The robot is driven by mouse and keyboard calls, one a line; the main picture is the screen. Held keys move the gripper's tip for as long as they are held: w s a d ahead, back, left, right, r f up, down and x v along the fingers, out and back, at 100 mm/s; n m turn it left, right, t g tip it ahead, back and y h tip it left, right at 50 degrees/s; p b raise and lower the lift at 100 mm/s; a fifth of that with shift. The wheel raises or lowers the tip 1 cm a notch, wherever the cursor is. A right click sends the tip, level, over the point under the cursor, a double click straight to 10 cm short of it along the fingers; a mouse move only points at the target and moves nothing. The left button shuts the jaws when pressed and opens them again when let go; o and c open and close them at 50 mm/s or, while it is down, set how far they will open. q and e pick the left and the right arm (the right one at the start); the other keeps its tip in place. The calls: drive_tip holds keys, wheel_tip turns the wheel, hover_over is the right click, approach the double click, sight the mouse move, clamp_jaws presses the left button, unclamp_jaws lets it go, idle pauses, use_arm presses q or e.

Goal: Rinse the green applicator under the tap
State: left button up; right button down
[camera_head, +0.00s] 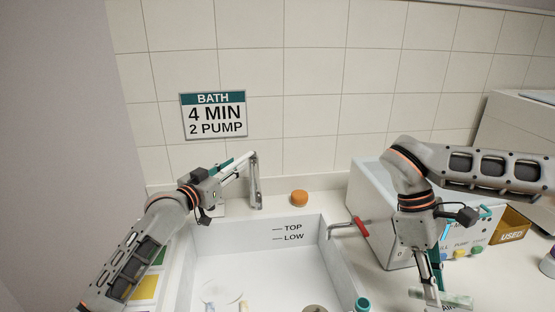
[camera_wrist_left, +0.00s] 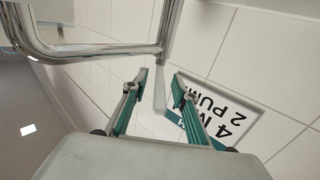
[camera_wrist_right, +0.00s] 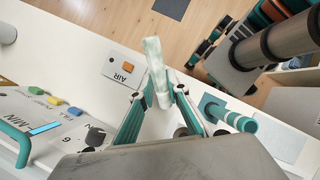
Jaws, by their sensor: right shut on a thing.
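The applicator is a pale green, marbled stick (camera_wrist_right: 157,72) held in my right gripper (camera_wrist_right: 158,95). In the head view the applicator (camera_head: 455,299) lies across the fingertips of my right gripper (camera_head: 432,292), over the counter right of the basin. My left gripper (camera_head: 232,163) is at the chrome tap (camera_head: 254,185) behind the basin. In the left wrist view its fingers (camera_wrist_left: 158,82) stand apart, with a slim tap lever (camera_wrist_left: 159,92) between them; whether they touch it I cannot tell. The chrome pipe of the tap (camera_wrist_left: 110,50) shows there too. No running water is visible.
The white basin (camera_head: 322,270) has TOP and LOW marks; several small things lie at its near edge. An orange cap (camera_head: 299,197) sits on the back ledge. A control box (camera_head: 375,200) with a red-handled pipe (camera_head: 360,226) and a USED box (camera_head: 510,230) stand right.

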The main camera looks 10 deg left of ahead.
sight(242, 157)
use_arm(q)
drive_tip(key=shift+x, duration=2.35)
clamp_jaws()
